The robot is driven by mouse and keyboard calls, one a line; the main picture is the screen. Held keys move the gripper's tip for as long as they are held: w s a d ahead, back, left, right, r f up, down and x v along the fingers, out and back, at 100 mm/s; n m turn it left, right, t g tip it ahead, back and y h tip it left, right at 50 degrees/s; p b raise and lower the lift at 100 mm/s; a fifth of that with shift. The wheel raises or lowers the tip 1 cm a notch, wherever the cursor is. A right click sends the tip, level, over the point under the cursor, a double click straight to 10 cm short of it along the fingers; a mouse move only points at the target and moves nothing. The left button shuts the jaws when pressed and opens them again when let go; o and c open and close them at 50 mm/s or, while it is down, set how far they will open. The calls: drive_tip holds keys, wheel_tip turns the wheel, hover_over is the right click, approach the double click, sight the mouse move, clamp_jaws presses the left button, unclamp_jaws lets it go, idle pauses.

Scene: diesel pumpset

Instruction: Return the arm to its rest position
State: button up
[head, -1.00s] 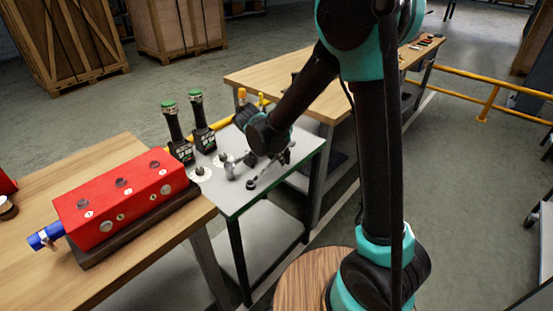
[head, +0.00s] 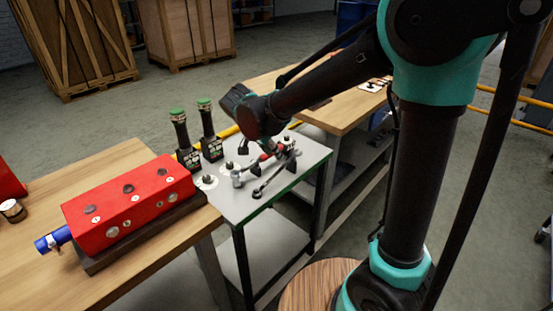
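My arm reaches in from the right of the head view, its forearm running left to a dark wrist over the grey-topped stand (head: 225,205). My gripper (head: 268,145) is small and partly hidden below the wrist, above the parts on the stand. Its fingers cannot be made out clearly, so I cannot tell whether it is open or shut, or whether it holds anything. On the stand lie a grey metal part (head: 238,178), a rod-like part (head: 270,182) and a reddish piece (head: 265,157) close below the wrist.
A red block (head: 130,207) with a blue end sits on the left wooden table (head: 160,260). Another wooden bench (head: 345,115) is behind. Yellow rails and crates lie farther off.

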drive_tip(key=shift+s+r, duration=0.15)
drive_tip(key=shift+r, duration=0.15)
drive_tip(key=s+d+f+n+y, duration=0.1)
drive_tip(key=s+d+f+n, duration=0.1)
drive_tip(key=s+d, duration=0.3)
drive_tip(key=s+d+f+n+y, duration=0.1)
drive_tip(key=s+d+f+n, duration=0.2)
drive_tip(key=d, duration=1)
drive_tip(key=s+d+f+n+y, duration=0.1)
drive_tip(key=s+d+f+n, duration=0.1)
drive_tip(key=s+d+f, duration=0.3)
drive_tip(key=s+d, duration=0.1)
drive_tip(key=d, duration=0.3)
drive_tip(key=shift+s+n+y, duration=0.3)
drive_tip(key=shift+s, duration=0.05)
